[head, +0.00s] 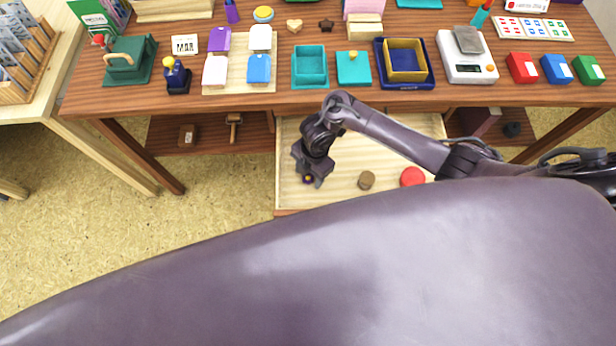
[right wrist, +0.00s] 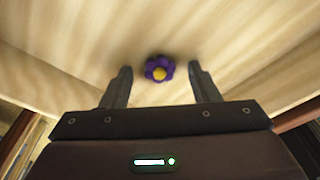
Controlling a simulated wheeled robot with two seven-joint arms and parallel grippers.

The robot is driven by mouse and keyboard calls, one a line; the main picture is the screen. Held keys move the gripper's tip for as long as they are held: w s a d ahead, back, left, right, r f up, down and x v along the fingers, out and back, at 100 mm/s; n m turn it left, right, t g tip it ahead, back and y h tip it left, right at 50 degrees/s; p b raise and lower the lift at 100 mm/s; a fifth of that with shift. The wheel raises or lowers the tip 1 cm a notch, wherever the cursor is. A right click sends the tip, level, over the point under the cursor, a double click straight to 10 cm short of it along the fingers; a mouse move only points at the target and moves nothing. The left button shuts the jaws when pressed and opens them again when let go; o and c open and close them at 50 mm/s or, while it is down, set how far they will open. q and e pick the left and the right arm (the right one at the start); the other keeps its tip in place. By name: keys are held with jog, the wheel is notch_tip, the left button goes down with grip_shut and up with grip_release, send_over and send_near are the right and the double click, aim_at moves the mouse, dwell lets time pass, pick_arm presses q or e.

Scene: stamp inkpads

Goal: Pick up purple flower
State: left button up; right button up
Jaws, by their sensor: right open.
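The purple flower (right wrist: 160,68) has a yellow centre and lies on the bare wooden floor of the open drawer (head: 340,190). In the right wrist view it sits between and slightly beyond the two fingertips. My right gripper (right wrist: 160,76) is open and empty, with a finger on each side of the flower and a gap to both. In the head view my right gripper (head: 307,176) points down into the left part of the drawer, and only a small bit of the flower (head: 308,180) shows under it. My left gripper is not in view.
A brown round piece (head: 366,180) and a red round piece (head: 412,177) lie in the drawer, to the right of my gripper. The table top (head: 300,97) above holds inkpads, trays and a scale (head: 466,62).

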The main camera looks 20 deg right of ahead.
jog(key=c, duration=1)
jog(key=shift+r, duration=0.1)
jog(key=shift+c, duration=0.2)
